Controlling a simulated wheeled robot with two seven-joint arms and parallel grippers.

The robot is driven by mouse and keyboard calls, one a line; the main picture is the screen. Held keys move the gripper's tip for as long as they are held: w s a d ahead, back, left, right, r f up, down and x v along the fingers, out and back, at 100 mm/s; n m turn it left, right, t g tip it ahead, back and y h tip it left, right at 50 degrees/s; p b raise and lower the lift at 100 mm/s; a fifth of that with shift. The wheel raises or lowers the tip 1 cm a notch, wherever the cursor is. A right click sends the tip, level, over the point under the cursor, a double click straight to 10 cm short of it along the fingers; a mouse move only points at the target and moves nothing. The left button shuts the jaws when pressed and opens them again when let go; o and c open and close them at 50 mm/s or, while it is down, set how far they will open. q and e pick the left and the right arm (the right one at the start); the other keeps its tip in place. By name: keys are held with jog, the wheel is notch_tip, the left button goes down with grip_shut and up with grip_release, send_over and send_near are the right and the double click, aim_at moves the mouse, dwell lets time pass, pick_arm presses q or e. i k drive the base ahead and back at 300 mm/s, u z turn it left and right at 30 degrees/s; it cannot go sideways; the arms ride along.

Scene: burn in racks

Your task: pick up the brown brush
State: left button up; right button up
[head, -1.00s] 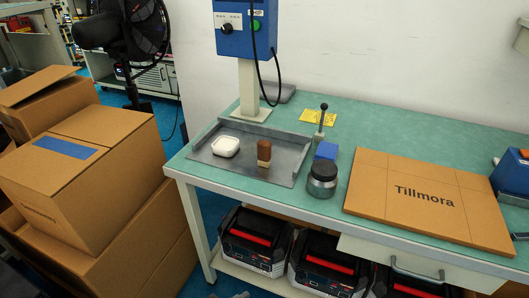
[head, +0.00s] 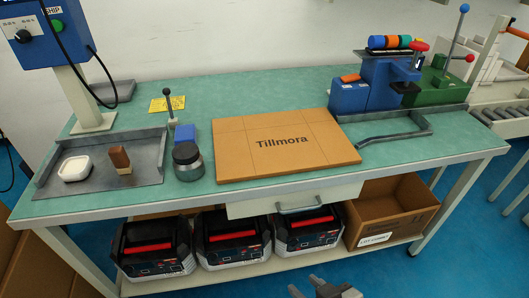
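The brown brush (head: 120,158) stands upright on the grey metal tray (head: 148,179) at the left of the green workbench. It has a brown upper part and a pale lower end. A white dish (head: 75,168) lies to its left on the same tray, apart from it. My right gripper (head: 325,289) shows only in part at the bottom edge, in front of the bench and far from the brush. Nothing is seen in it, and its opening is not clear. My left gripper is out of view.
A dark-lidded jar (head: 188,162) and a blue block (head: 185,133) stand right of the tray. A blue control box (head: 60,35) on a post rises behind it. A cardboard sheet (head: 283,143) covers the bench middle. A blue vise-like fixture (head: 385,85) stands at the right.

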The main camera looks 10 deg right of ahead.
aim_at(118, 156)
jog(key=z, duration=3.25)
jog(key=k, duration=1.15)
jog(key=u, duration=2.2)
